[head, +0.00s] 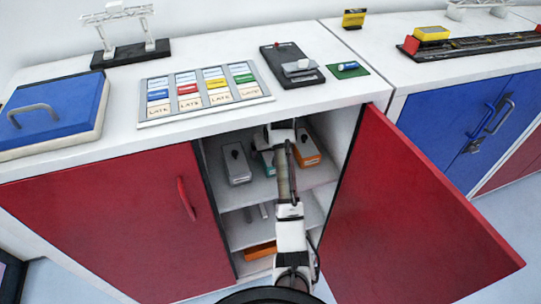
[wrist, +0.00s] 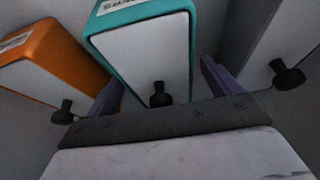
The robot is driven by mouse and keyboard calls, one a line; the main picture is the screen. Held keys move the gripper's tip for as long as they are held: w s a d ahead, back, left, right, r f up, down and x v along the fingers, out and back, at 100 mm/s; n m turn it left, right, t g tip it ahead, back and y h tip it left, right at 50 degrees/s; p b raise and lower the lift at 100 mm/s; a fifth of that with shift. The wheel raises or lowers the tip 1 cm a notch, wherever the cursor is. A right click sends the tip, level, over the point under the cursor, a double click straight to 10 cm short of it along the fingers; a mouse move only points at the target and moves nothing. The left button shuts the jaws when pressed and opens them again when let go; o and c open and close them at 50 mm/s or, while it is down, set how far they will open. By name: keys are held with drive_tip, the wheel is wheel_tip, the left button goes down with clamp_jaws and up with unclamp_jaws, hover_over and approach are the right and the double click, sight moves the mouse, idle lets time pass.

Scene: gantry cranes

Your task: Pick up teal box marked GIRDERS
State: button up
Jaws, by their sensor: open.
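The teal box (wrist: 160,45) has a pale top, a black knob and a label on its teal side, only partly readable, ending in "ERS". In the head view the teal box (head: 269,162) stands on the upper shelf of the open cabinet, mostly hidden behind my arm. My gripper (wrist: 160,85) is open, with one purple finger on each side of the box's knob end in the wrist view. Whether the fingers touch the box I cannot tell. In the head view my gripper reaches into the cabinet, its fingers hidden.
A grey box (head: 235,164) stands left of the teal box and an orange box (head: 307,148) right of it. An open red door (head: 400,215) bounds the right side. The white worktop (head: 215,62) overhangs the shelf. An orange item (head: 261,251) lies below.

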drive_tip(key=c, duration=1.3)
drive_tip(key=shift+c, duration=0.3)
drive_tip(key=shift+r, duration=0.1)
